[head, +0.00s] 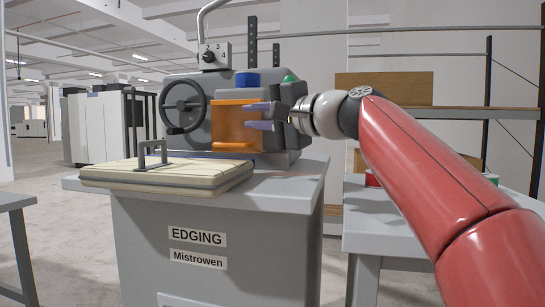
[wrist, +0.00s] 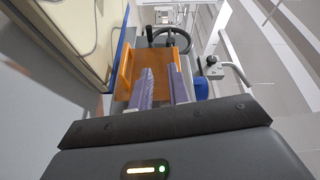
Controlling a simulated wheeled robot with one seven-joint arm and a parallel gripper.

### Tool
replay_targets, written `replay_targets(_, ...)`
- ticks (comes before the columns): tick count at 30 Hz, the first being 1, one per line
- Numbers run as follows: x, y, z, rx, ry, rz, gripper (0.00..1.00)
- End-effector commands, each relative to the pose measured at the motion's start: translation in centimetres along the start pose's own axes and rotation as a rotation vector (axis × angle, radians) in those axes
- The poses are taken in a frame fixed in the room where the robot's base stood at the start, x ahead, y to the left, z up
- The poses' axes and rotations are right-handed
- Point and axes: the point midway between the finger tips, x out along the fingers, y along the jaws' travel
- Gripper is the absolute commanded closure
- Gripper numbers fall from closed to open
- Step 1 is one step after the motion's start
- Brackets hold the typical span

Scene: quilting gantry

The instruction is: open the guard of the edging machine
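The edging machine (head: 292,145) is a dark grey housing on a grey cabinet labelled "EDGING Mistrowen". Its guard (head: 228,127) is an orange see-through panel across the front, and it looks closed. My gripper (head: 258,115) reaches in from the right, its two purple-grey fingers at the right part of the guard. The fingers are apart, with no object clearly seen between them. In the wrist view the gripper (wrist: 162,75) points toward the machine, and the guard (wrist: 126,72) shows beside and behind the fingers. I cannot tell whether the fingers touch it.
A handwheel (head: 184,107) is on the machine's left, and a dial box (head: 214,56) hangs above. A table (head: 390,235) stands at the right.

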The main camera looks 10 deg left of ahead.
Motion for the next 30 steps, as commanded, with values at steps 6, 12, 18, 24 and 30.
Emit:
replay_targets(6,0.7,-1.0,0.1,0.039,-0.027,-0.075,0.82)
replay_targets(12,0.7,2.4,0.8,0.040,-0.026,-0.071,0.82)
replay_targets(18,0.6,6.7,1.6,0.040,-0.025,-0.071,0.82)
replay_targets(24,4.7,5.8,1.7,0.038,-0.029,-0.072,0.82)
replay_targets(30,7.3,5.7,1.7,0.036,-0.027,-0.071,0.82)
